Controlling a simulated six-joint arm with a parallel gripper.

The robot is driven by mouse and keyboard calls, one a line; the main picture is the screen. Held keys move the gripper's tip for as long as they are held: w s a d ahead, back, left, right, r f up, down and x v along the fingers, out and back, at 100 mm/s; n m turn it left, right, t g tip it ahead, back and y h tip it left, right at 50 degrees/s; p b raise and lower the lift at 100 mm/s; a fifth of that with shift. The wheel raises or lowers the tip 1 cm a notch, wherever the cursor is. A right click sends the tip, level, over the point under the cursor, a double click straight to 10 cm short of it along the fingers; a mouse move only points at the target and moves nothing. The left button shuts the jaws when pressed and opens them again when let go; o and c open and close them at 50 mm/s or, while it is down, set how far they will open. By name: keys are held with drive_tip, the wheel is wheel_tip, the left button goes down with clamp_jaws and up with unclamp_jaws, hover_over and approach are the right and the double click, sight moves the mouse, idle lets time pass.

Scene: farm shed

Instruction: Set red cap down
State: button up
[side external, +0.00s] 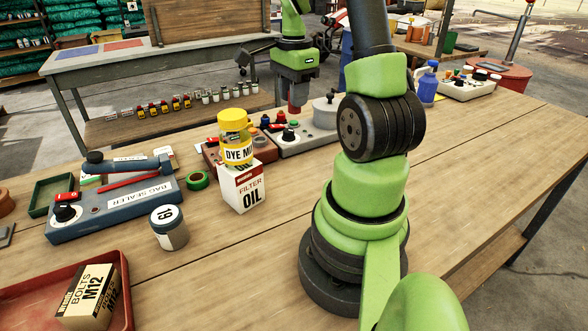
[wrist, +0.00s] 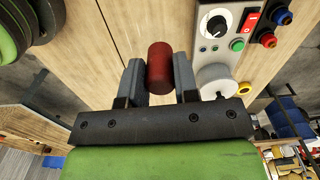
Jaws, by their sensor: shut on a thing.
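The red cap (side external: 295,104) is a small dark red cylinder. My gripper (side external: 294,92) is shut on it, pointing down, near the back edge of the wooden workbench (side external: 480,165). In the wrist view the cap (wrist: 160,66) sits between the two grey fingers of my gripper (wrist: 159,76) and sticks out past their tips. Bench wood shows beyond it there. In the side view it appears just behind a grey control box (side external: 300,137). I cannot tell how high its lower end is above the bench.
In the wrist view, the control box (wrist: 215,55) with knobs and buttons lies close right of the cap. A yellow-lidded jar (side external: 236,140) stands on the filter oil box (side external: 243,188). A bag sealer (side external: 115,207), a numbered jar (side external: 168,230) and a red tray (side external: 125,300) are left.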

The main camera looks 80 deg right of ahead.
wheel_tip(320, 180, down, 17)
drive_tip(key=shift+r, duration=0.15)
idle(0.4)
drive_tip(key=o, duration=0.9)
